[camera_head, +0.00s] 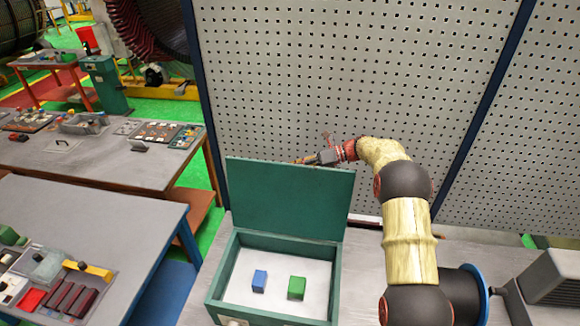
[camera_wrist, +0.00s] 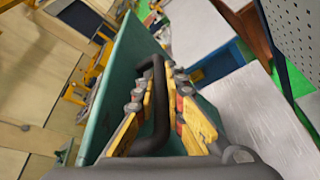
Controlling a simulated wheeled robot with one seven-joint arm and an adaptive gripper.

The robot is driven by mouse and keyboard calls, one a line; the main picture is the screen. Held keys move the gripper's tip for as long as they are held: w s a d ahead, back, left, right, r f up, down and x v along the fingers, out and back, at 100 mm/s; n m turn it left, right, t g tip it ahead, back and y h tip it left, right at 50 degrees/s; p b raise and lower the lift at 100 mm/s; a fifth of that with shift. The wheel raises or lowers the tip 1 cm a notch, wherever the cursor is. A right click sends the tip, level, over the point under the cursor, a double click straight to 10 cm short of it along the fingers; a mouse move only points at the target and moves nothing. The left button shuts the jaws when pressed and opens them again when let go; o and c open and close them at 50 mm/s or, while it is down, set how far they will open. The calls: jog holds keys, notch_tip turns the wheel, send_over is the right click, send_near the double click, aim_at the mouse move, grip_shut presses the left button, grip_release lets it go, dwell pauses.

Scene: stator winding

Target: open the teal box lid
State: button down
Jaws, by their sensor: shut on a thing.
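The teal box (camera_head: 224,276) stands on the grey table with its lid (camera_head: 290,198) raised to about upright at the back edge. The box is open and its pale floor shows. A blue block (camera_head: 259,281) and a green block (camera_head: 296,288) lie inside. My gripper (camera_head: 308,159) is at the top edge of the lid, partly hidden behind it. In the wrist view my gripper (camera_wrist: 160,100) has its yellow fingers on both sides of a dark handle (camera_wrist: 157,85) on the teal lid (camera_wrist: 122,75), shut on it.
A perforated grey panel (camera_head: 330,70) stands close behind the lid and my arm. Another table (camera_head: 90,225) with several small parts is at the left. A grey machine (camera_head: 555,275) stands at the right edge.

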aim_at(288, 172)
jog(key=shift+s+a+r+n, duration=0.15)
jog(key=shift+s+r+n, duration=0.1)
jog(key=shift+s, duration=0.55)
jog(key=shift+s+a+r+n, duration=0.15)
jog(key=shift+s+r, duration=0.05)
jog(key=shift+s, duration=0.55)
jog(key=c, duration=1.8)
grip_release()
jog(key=shift+c, duration=0.2)
jog(key=shift+d, duration=0.1)
jog(key=v, duration=1.1)
jog(key=shift+d+r, duration=0.3)
jog(key=shift+s+d, duration=0.1)
jog(key=shift+d, duration=0.05)
jog(key=p+v, duration=0.4)
jog(key=v, duration=0.4)
jog(key=shift+d+r+p, duration=0.25)
jog(key=shift+d+p, duration=0.15)
jog(key=shift+p, duration=0.55)
